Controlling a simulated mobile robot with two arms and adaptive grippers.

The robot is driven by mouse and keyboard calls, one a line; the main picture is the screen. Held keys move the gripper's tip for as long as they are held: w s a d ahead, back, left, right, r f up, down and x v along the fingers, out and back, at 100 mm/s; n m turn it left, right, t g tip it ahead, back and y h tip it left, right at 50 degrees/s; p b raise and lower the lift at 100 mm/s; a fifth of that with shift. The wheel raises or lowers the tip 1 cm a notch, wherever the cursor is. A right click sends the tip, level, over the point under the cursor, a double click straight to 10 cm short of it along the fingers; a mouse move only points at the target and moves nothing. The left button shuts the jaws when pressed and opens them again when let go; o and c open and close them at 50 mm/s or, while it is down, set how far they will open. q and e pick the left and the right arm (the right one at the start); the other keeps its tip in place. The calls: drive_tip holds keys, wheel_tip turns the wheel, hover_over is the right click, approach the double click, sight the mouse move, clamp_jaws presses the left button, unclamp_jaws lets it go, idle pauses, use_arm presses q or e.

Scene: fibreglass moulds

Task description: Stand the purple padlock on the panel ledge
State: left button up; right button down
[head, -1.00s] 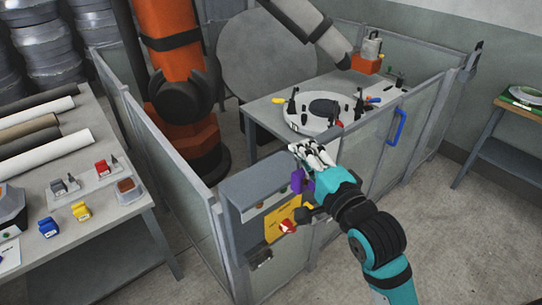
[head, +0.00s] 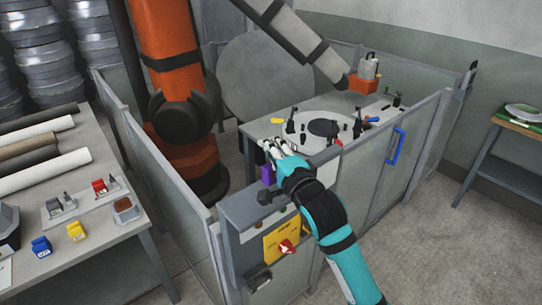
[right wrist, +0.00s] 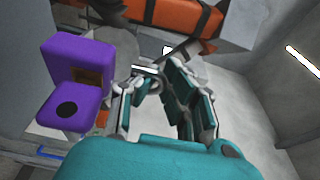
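The purple padlock (head: 268,174) is at my right gripper (head: 278,149), just left of its fingers and above the panel ledge (head: 238,208). In the right wrist view the padlock (right wrist: 75,85) shows large at the left, with a dark round spot on its lower part. My right fingers (right wrist: 158,88) have a narrow gap at the tips; the padlock's body lies outside them and its shackle is not clear. The padlock keeps its place at the hand, as if held. I cannot see any contact with the ledge. My left gripper is not in view.
Below the ledge is a yellow plate (head: 275,246) with a red switch (head: 287,247). Fence panels with a blue handle (head: 396,146) enclose an orange robot (head: 165,45) and a table with a round mould. Blue (head: 41,246) and yellow (head: 76,231) padlocks stand on the left bench.

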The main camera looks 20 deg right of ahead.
sight(271, 165)
wheel_tip(271, 165, down, 2)
drive_tip(key=shift+f+p, duration=0.25)
drive_tip(key=shift+p, duration=0.15)
drive_tip(key=shift+s+f, duration=0.1)
drive_tip(key=shift+f, duration=0.15)
drive_tip(key=shift+f, duration=0.2)
drive_tip(key=c, duration=1.5)
unclamp_jaws()
drive_tip(key=shift+r, duration=0.1)
